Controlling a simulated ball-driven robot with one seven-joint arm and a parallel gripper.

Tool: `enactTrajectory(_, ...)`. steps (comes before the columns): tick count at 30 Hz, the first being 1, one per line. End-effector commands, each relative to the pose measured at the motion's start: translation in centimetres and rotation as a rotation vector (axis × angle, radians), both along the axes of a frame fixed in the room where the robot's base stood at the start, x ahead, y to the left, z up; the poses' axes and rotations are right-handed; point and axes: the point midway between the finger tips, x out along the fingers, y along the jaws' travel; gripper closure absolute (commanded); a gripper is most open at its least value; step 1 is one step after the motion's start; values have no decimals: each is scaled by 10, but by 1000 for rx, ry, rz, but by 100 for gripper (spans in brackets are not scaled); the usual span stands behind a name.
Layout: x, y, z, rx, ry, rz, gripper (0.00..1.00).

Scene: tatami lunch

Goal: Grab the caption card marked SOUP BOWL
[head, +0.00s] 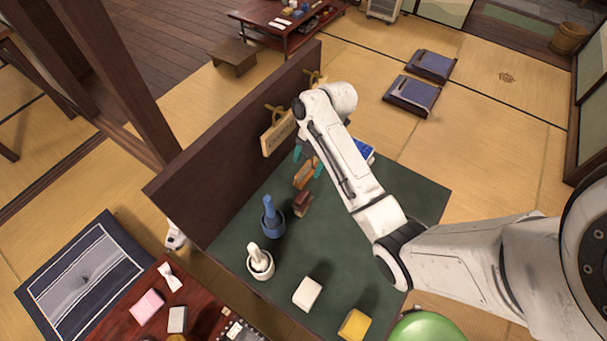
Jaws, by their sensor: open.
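I cannot make out a card marked SOUP BOWL; no lettering is readable at this size. A wooden plaque (279,135) with dark marks hangs on the dark partition, left of my wrist. My gripper (307,161) is open over the far part of the green tabletop, its teal fingertips partly hidden by my arm. A small orange-brown wooden piece (302,174) shows just below the fingertips; I cannot tell whether they touch it. A dark red-brown block (302,203) stands nearer. A blue and white item (364,150) shows partly behind my arm.
The green table (345,265) holds a blue mortar and pestle (272,220), a white mortar and pestle (259,262), a white block (307,292) and a yellow block (354,324). The dark partition (215,165) rises along its left edge. The table's right middle is clear.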

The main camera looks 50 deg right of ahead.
Motion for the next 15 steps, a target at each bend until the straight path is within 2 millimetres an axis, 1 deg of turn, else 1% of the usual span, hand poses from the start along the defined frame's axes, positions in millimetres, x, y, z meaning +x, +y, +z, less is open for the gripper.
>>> enactTrajectory(6,2,7,-31,2,4,1,36)
enactTrajectory(9,3,9,-40,1,3,1,36)
enactTrajectory(15,4,10,-45,0,0,0,36)
